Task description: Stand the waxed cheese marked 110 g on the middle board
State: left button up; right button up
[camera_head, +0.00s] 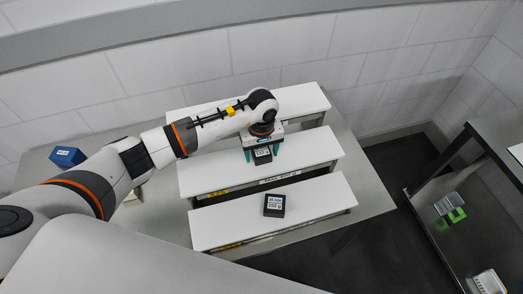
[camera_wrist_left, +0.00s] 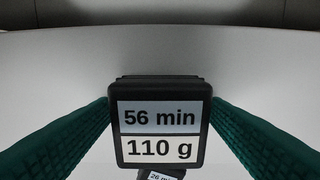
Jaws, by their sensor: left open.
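The waxed cheese marked 110 g (camera_head: 262,156) is a dark block with a white label, on the middle board (camera_head: 215,178) near its front edge. In the left wrist view the cheese (camera_wrist_left: 160,133) faces me upright, its label reading "56 min" and "110 g". My left gripper (camera_head: 263,149) is open, pointing down over the middle board. Its green fingers (camera_wrist_left: 160,140) stand on both sides of the cheese, very close to it; I cannot tell whether they touch. My right gripper is not in view.
Another dark labelled block (camera_head: 274,205) stands on the front board (camera_head: 225,228); its label shows partly in the wrist view. The back board (camera_head: 300,100) looks empty where visible. A blue box (camera_head: 68,156) is at left. A side shelf (camera_head: 449,240) at right holds a green-and-white item (camera_head: 451,211).

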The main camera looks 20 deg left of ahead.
aim_at(261, 151)
pick_arm(q)
jog(key=shift+r, duration=0.2)
jog(key=shift+w+r, duration=0.1)
jog(key=shift+r, duration=0.2)
notch_tip(261, 151, up, 11)
jog(key=b, duration=0.2)
jog(key=shift+r, duration=0.2)
